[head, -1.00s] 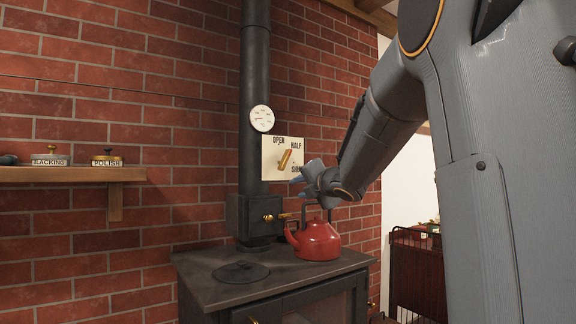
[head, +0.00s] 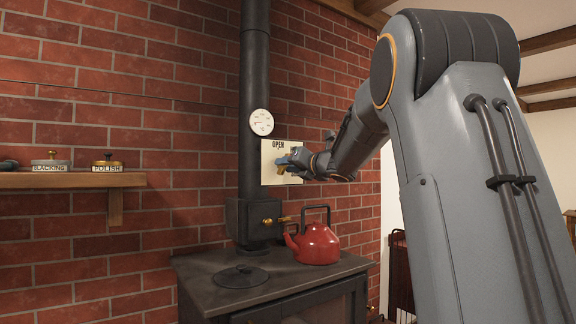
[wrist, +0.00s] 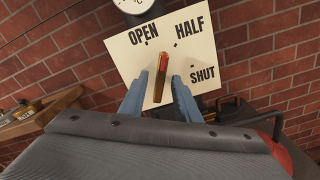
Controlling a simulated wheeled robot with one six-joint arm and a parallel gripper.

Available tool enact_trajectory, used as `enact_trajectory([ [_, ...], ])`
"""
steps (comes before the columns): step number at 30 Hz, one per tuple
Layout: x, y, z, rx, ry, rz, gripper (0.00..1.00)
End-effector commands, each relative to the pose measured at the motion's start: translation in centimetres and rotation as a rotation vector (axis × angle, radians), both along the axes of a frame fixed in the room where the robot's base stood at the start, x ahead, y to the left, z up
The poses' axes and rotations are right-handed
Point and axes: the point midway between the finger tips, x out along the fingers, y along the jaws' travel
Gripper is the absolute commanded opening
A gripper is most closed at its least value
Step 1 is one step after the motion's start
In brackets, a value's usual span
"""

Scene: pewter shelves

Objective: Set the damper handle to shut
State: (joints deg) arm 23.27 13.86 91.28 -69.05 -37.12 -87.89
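My gripper (wrist: 160,76) is open, with one blue finger on each side of the handle and a gap visible on both sides. In the head view my gripper (head: 289,161) hides most of the handle.
A black stovepipe (head: 254,80) with a round white gauge (head: 261,122) stands left of the plate. Below are the black stove top (head: 205,285) and a red kettle (head: 318,244). A wooden shelf (head: 60,180) with tins is at the left.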

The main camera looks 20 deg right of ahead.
Motion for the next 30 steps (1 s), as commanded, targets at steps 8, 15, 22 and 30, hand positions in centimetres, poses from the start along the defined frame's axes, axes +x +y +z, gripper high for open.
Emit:
enact_trajectory([
  [8, 0.09, 0.03, -0.03, 0.0, 0.0, 0.0, 0.25],
  [15, 0.06, 0.01, -0.02, 0.0, 0.0, 0.0, 0.0],
  [22, 0.05, -0.02, -0.01, 0.021, 0.004, -0.001, 0.0],
  [30, 0.04, -0.09, 0.03, 0.151, 0.03, -0.001, 0.0],
])
